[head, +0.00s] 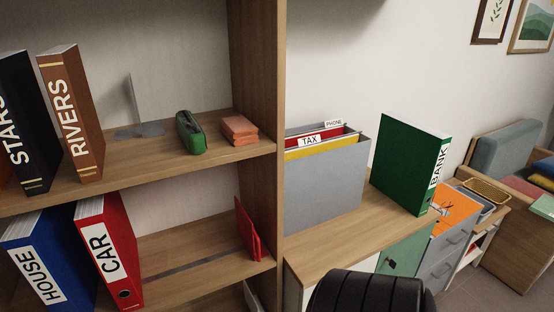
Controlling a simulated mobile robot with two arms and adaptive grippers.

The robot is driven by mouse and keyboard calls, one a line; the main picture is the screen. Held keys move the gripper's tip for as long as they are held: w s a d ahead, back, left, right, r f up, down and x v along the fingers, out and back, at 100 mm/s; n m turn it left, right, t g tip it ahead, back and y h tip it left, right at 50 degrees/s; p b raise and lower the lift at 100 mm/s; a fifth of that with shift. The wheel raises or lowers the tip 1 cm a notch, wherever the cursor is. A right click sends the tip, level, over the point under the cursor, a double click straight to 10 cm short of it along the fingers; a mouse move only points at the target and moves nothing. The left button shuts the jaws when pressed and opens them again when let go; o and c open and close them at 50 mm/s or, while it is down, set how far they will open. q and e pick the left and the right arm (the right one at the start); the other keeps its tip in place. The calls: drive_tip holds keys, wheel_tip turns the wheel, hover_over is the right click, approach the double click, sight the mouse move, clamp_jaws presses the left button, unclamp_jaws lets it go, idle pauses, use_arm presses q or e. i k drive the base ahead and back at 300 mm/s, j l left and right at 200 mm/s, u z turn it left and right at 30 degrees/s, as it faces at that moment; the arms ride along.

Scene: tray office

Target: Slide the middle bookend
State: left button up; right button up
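A grey metal bookend (134,113) stands on the upper visible shelf, apart from the brown RIVERS book (72,115) to its left. A red bookend (247,231) stands at the right end of the shelf below, near the side panel. A wide gap separates it from the red CAR binder (108,252). A dark strip (200,260) runs along that shelf between them. I cannot tell from this view which bookend is the middle one. Neither gripper is in view.
A green case (190,133) and orange blocks (239,129) sit right of the grey bookend. A blue HOUSE binder (46,262) leans beside CAR. Right of the bookcase are a grey file box (325,185) and green BANK binder (405,165). A black ridged shape, unclear, fills the bottom middle.

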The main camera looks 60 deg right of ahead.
sight(250, 238)
drive_tip(key=z, duration=0.45)
drive_tip(key=l+z, duration=0.1)
drive_tip(key=z, duration=0.75)
drive_tip(key=l+z, duration=0.15)
drive_tip(key=z, duration=0.25)
